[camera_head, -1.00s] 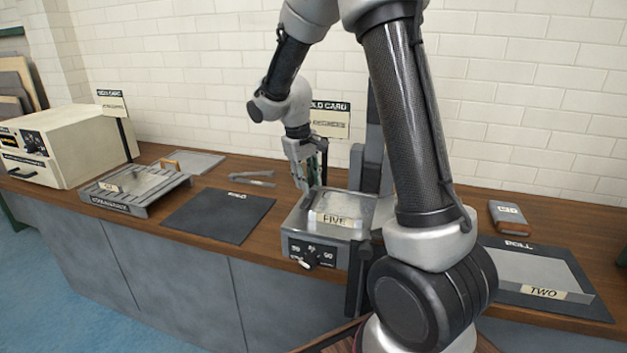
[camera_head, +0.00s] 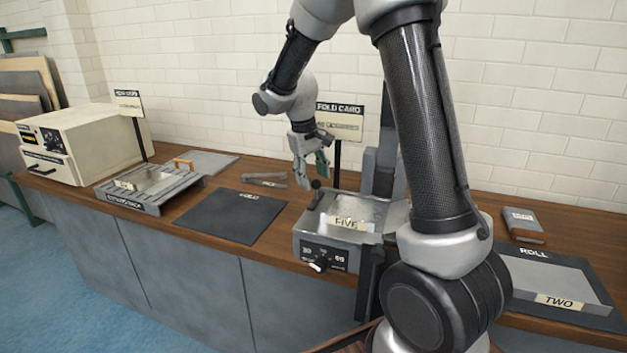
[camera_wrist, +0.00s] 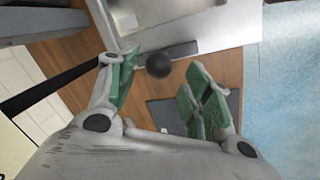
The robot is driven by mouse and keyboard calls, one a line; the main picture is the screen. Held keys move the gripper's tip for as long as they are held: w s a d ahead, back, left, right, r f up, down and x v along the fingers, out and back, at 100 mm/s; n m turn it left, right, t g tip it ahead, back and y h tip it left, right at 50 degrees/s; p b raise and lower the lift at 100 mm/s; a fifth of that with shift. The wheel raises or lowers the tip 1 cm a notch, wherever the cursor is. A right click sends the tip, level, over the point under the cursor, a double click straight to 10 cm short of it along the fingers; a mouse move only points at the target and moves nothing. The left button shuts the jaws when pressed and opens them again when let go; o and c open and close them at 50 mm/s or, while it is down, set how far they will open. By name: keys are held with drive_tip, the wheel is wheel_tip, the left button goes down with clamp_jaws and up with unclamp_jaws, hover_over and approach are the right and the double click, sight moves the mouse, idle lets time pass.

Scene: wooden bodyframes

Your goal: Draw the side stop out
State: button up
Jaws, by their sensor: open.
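The side stop appears as a dark round knob (camera_head: 316,185) on a short bar at the left edge of the grey metal machine (camera_head: 325,252) labelled FIVE. In the wrist view the ball knob (camera_wrist: 158,66) shows between and beyond my fingertips, with its dark bar (camera_wrist: 183,48) beside it along the metal side. My gripper (camera_head: 313,174) is open and empty, just above and left of the machine's left edge. In the wrist view my gripper (camera_wrist: 163,74) has its green-padded fingers spread on either side of the knob. I cannot tell whether either finger touches it.
A sign on a post (camera_head: 339,121) stands behind the machine. A dark mat (camera_head: 230,215) lies to its left, with tongs (camera_head: 264,180) behind it. A grey ridged tray (camera_head: 150,188) is farther left. A dark mat with a grey plate (camera_head: 560,277) lies at the right.

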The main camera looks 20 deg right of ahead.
wheel_tip(320, 180, up, 10)
drive_tip(key=a, duration=0.2)
drive_tip(key=shift+s, duration=0.15)
drive_tip(key=s+d+r+m+t+y, duration=0.1)
drive_tip(key=s+d+t, duration=0.1)
drive_tip(key=s, duration=1.2)
drive_tip(key=s+d+r+m+t+y, duration=0.1)
drive_tip(key=s+d+t, duration=0.1)
drive_tip(key=s, duration=1.2)
drive_tip(key=shift+s+d+r, duration=0.25)
drive_tip(key=shift+d+r, duration=0.1)
drive_tip(key=shift+d, duration=0.2)
